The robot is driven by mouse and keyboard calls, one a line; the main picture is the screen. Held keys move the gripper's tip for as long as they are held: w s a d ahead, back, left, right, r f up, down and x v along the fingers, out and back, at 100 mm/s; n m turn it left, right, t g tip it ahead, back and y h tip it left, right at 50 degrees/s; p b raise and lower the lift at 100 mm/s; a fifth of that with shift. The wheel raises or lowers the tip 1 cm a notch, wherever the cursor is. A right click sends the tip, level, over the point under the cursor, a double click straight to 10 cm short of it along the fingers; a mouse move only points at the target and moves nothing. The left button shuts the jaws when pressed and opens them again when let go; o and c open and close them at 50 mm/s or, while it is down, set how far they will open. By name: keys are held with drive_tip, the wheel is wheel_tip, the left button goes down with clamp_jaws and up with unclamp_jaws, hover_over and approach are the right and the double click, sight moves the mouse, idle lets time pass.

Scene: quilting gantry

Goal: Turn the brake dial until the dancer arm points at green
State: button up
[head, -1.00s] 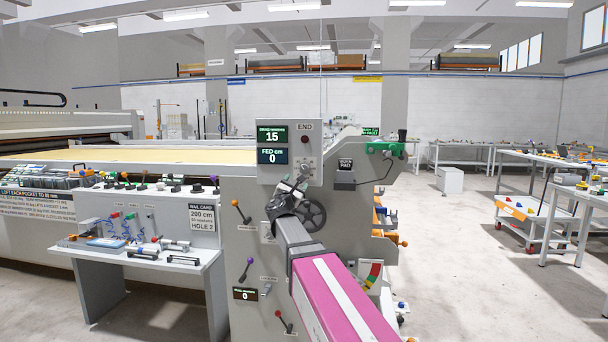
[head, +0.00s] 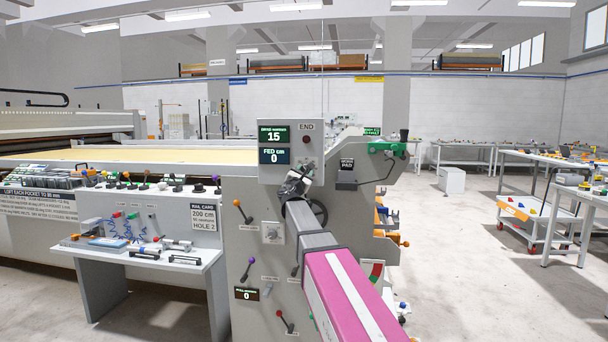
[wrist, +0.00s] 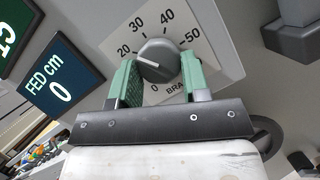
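The brake dial is a round grey knob (wrist: 158,60) on a white plate marked 0 to 50 in the wrist view. Its white mark points left, at the low end of the scale. The green fingers of my gripper (wrist: 160,72) stand on either side of the knob, very close to it; I cannot tell if they touch. In the head view my gripper (head: 296,187) hides the dial, below the END panel. The brake screen (head: 273,135) reads 15. The dancer's coloured sector (head: 375,270) shows red and green, partly behind my arm. The dancer arm's pointer is not clear.
A "FED cm" screen (head: 273,156) reads 0. A second plate with a knob (head: 272,232) and several levers sit on the machine's front. A side table (head: 140,254) with tools stands at the left.

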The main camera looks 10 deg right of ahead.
drive_tip(key=shift+m, duration=0.5)
drive_tip(key=m+g, duration=0.1)
drive_tip(key=m, duration=0.1)
drive_tip(key=m+g+h, duration=0.1)
drive_tip(key=m, duration=0.1)
drive_tip(key=shift+a+r+h, duration=0.1)
drive_tip(key=shift+a+h, duration=0.1)
drive_tip(key=shift+h, duration=0.1)
drive_tip(key=shift+r+m+g, duration=0.1)
drive_tip(key=shift+m+g, duration=0.5)
drive_tip(key=shift+m, duration=1.4)
drive_tip(key=o, duration=0.9)
drive_tip(key=shift+a, duration=0.1)
drive_tip(key=v, duration=1)
drive_tip(key=shift+s+a, duration=0.2)
drive_tip(key=shift+a, duration=0.1)
